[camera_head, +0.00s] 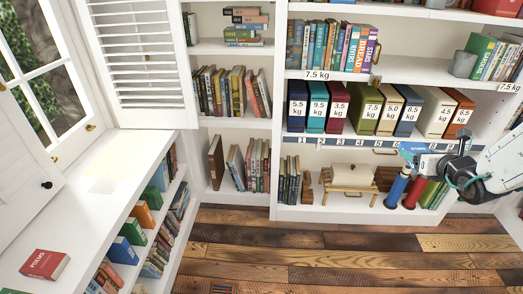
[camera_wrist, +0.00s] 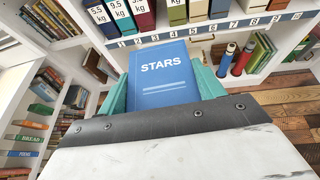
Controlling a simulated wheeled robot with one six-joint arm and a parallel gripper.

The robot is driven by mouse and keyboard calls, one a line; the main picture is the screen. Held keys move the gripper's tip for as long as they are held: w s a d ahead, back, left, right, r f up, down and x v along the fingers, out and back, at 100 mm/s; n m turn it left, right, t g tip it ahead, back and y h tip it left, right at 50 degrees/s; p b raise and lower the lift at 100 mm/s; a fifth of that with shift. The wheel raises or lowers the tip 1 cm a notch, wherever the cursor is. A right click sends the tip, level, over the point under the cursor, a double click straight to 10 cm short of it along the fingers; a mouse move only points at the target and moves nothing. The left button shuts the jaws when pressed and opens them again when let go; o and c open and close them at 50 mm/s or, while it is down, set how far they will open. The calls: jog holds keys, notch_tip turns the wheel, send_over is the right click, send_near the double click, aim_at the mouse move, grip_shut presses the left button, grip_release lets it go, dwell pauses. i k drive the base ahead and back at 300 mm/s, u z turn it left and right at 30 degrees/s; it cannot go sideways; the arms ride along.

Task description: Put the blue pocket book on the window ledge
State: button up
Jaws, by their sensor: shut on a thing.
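The blue pocket book (camera_wrist: 163,80), with STARS on its cover, is held between the teal fingers of my gripper (camera_wrist: 162,86) in the wrist view. Its lower end is hidden behind the dark edge of my gripper. In the head view my gripper (camera_head: 416,158) is at the far right, in front of the bookcase, and only a small blue-and-white part there may be the book. The window ledge (camera_head: 92,190) is the white top of the low shelf unit at the left, under the window, far from my gripper.
A red POEMS book (camera_head: 45,264) lies on the ledge's near end; the ledge's middle is clear. An open white shutter (camera_head: 145,60) stands at its far end. Weight-labelled binders (camera_head: 370,108) fill a bookcase shelf. Blue and red cylinders (camera_head: 397,188) stand below. The plank floor (camera_head: 330,250) is open.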

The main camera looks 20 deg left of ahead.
aim_at(67, 230)
jog(key=u, duration=2.2)
jog(key=i, duration=0.55)
jog(key=u, duration=0.05)
